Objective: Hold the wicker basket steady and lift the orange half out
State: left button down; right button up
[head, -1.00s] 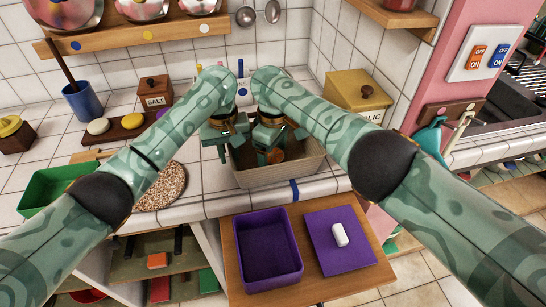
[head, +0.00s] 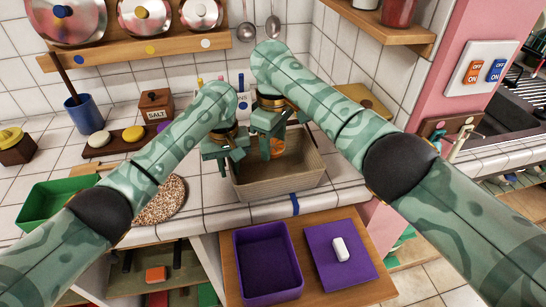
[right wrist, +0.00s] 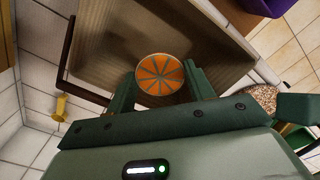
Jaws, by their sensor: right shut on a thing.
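The wicker basket (head: 285,190) is a beige, open box on the tiled counter, and its inside also shows in the right wrist view (right wrist: 105,45). The orange half (head: 277,147) sits between the fingers of my right gripper (head: 267,146), over the far part of the basket. In the right wrist view, the cut face of the orange half (right wrist: 160,75) is toward the camera and my right gripper (right wrist: 160,84) has a finger on each side of it. My left gripper (head: 223,156) is at the basket's left rim; its finger gap is not clear.
A round speckled mat (head: 163,200) and a green bin (head: 55,200) are left.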

pick_arm(q)
jog(key=shift+a+f, duration=0.1)
jog(key=shift+a, duration=0.05)
pick_arm(e)
jog(key=shift+r, duration=1.05)
pick_arm(q)
jog(key=c, duration=1.2)
grip_release()
notch_tip(320, 180, up, 12)
jog(key=shift+w+f, duration=0.1)
jog(key=shift+f, duration=0.05)
